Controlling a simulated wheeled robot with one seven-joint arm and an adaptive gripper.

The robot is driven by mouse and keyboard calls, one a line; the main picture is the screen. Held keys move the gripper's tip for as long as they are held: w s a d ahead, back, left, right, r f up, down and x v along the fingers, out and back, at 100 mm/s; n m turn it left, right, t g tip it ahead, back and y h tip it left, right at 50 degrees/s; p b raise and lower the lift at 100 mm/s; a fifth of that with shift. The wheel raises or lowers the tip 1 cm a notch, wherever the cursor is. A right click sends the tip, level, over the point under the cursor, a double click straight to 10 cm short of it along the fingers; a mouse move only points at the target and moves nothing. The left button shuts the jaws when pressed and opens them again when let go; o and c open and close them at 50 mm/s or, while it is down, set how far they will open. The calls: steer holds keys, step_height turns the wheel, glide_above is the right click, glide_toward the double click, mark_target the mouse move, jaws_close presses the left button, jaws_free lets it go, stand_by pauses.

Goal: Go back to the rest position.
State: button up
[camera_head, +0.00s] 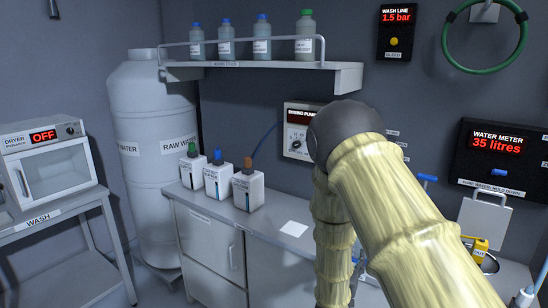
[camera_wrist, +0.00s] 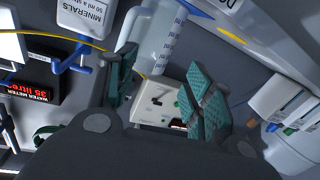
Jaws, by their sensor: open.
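My gripper (camera_wrist: 160,85) shows in the wrist view with its two teal-padded fingers spread apart. It is open, and nothing is seen held between the fingers. A white panel (camera_wrist: 152,104) and a clear tube with ml marks (camera_wrist: 166,38) show beyond and between the fingers; I cannot tell the distance to them. In the head view my sleeved arm crosses the right half of the picture, and my gripper is hidden.
A counter (camera_head: 268,222) carries several white bottles, one with an orange cap (camera_head: 248,188). A shelf (camera_head: 260,68) holds more bottles. A dosing pump (camera_head: 299,131) and water meter reading 35 litres (camera_head: 500,150) are on the wall. A tank (camera_head: 150,110) stands left.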

steer(key=s+d+f+n+g+y, duration=0.15)
steer(key=s+f+g+y, duration=0.45)
steer(key=s+f, duration=1.55)
steer(key=s+a+f+g, duration=0.1)
steer(key=s+f+g, duration=0.2)
steer(key=s, duration=0.6)
steer(key=s+f+n+g+y, duration=0.1)
steer(key=s+f+g, duration=0.2)
steer(key=s, duration=0.7)
steer(key=s+a+f+g, duration=0.1)
steer(key=s+f+g, duration=0.2)
steer(key=s, duration=0.6)
steer(key=shift+s+a+n+g+y, duration=0.3)
steer(key=shift+a+n+g+y, duration=0.1)
steer(key=shift+g, duration=0.2)
